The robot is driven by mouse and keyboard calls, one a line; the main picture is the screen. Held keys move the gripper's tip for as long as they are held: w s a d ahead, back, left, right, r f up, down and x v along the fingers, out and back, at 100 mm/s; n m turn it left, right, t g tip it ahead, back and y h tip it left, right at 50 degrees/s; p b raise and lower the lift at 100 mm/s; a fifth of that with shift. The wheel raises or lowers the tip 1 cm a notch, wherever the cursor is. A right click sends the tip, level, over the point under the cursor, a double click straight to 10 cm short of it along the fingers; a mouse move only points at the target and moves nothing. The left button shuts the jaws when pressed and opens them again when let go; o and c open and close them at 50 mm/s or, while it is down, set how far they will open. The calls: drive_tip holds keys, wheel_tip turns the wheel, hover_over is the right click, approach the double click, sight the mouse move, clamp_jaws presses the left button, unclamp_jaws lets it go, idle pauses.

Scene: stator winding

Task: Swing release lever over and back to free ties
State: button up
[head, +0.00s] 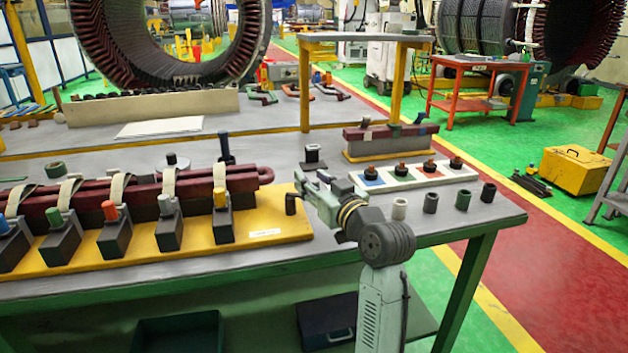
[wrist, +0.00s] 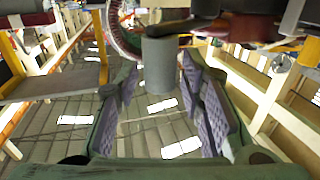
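The yellow fixture base (head: 262,235) carries a long dark red coil (head: 200,184), held by pale ties (head: 168,184) and a row of dark clamp blocks with coloured caps. A short dark lever with a knob (head: 291,205) stands at the base's right end; it looks like the release lever. My gripper (head: 306,188) is just right of and above it in the head view, pointing left. In the wrist view my gripper (wrist: 158,98) has its padded fingers apart. A grey cylinder (wrist: 158,65) shows between the fingertips, with gaps at both sides. I cannot tell whether it is the lever's knob.
Several small dark and pale cylinders (head: 431,202) stand right of my arm. A white strip with coloured squares (head: 395,178) and a small red coil block (head: 385,140) lie behind. A dark upright post (head: 226,148) rises behind the fixture. The front table edge is close to my arm.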

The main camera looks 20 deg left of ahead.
drive_tip(key=shift+c, duration=0.3)
clamp_jaws()
drive_tip(key=shift+s, duration=0.15)
drive_tip(key=s+m+t+h+p, duration=0.1)
drive_tip(key=m+h, duration=0.1)
drive_tip(key=s+m+t+h+p, duration=0.1)
drive_tip(key=m+t+h, duration=0.1)
drive_tip(key=h, duration=0.1)
drive_tip(key=s+a+m+t+h+p, duration=0.1)
drive_tip(key=m+t+h, duration=0.1)
drive_tip(key=h, duration=0.1)
drive_tip(key=shift+p, duration=0.3)
drive_tip(key=m+h, duration=0.2)
drive_tip(key=h, duration=0.1)
drive_tip(key=s+a+m+t+h, duration=0.1)
drive_tip(key=h, duration=0.1)
drive_tip(key=shift+s+m, duration=0.1)
drive_tip(key=shift+m, duration=0.2)
drive_tip(key=shift+s+a+m+h+b, duration=0.15)
drive_tip(key=shift+m+h+b, duration=0.15)
drive_tip(key=shift+m+h, duration=0.45)
drive_tip(key=shift+s+a+m+h+b, duration=0.15)
drive_tip(key=shift+m+h+b, duration=0.2)
drive_tip(key=shift+h, duration=1.1)
